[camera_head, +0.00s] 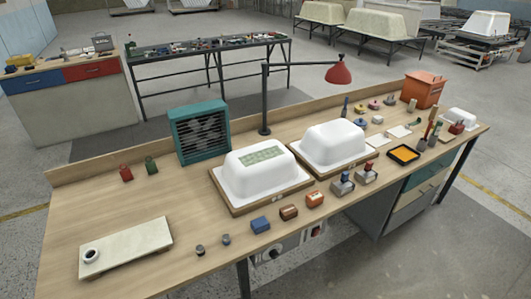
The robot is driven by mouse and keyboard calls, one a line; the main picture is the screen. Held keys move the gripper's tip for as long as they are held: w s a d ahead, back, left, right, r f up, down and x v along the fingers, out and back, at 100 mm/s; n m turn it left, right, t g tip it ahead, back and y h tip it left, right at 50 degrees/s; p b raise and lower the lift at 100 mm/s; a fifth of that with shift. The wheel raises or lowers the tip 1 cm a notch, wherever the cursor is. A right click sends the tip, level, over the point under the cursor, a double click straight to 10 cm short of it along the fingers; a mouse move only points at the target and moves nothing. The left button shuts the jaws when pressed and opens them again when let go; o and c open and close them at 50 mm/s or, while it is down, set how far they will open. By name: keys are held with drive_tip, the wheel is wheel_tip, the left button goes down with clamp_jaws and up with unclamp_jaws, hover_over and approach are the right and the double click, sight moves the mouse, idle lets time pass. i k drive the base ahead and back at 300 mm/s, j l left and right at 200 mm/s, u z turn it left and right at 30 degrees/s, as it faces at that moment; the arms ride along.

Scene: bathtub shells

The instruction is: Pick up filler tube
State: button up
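I cannot tell for sure which item is the filler tube; the small things on the workbench (110,215) are too small to identify. A slim dark upright item (345,107) stands behind the right white tub shell (335,146). Thin upright tools, one of them reddish (428,127), stand near the right end of the bench. A red item (126,174) and a green item (151,165) stand apart at the back left. My gripper is not in view.
Another white shell (262,181) with a green patch, a teal fan box (201,132) and a red lamp (338,74) take up the middle. Several small blocks (288,212) line the front edge. An orange box (423,90) stands far right. The left bench top is mostly clear around a pale board (128,246).

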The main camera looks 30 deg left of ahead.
sight(438, 125)
drive_tip(key=i, duration=0.7)
drive_tip(key=i+l+u, duration=0.1)
drive_tip(key=i, duration=0.6)
drive_tip(key=i+l, duration=0.2)
drive_tip(key=i, duration=0.5)
drive_tip(key=i+l, duration=0.1)
drive_tip(key=i, duration=0.6)
drive_tip(key=i+l+u, duration=0.1)
drive_tip(key=i, duration=0.6)
